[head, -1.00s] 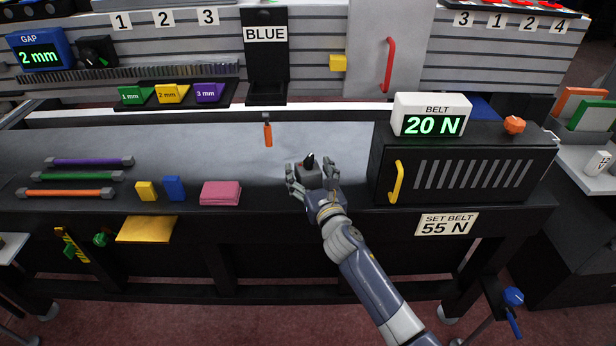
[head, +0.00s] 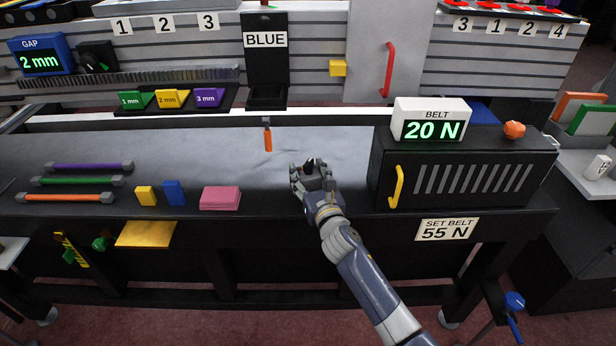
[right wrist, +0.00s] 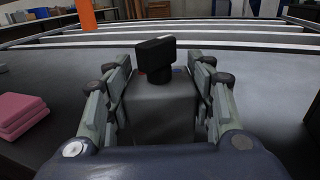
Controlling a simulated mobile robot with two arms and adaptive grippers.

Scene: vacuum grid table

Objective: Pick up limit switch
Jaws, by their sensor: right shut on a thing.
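The limit switch shows in the right wrist view as a grey box body (right wrist: 163,108) with a black lever head on top, upright between my fingers. In the head view only its dark top (head: 309,166) shows clearly; my fingers hide most of the rest. My right gripper (head: 313,179) is shut on it at the front of the grey table, left of the black belt box. In the right wrist view the fingers of my right gripper (right wrist: 160,110) flank both sides of the body. Whether it touches the table I cannot tell. My left gripper is not in view.
A pink pad stack (head: 220,198), a blue block (head: 174,191) and a yellow block (head: 146,195) lie to the left. An orange-handled tool (head: 267,138) is behind. The belt box (head: 462,172) stands close on the right. The table middle (head: 210,150) is mostly clear.

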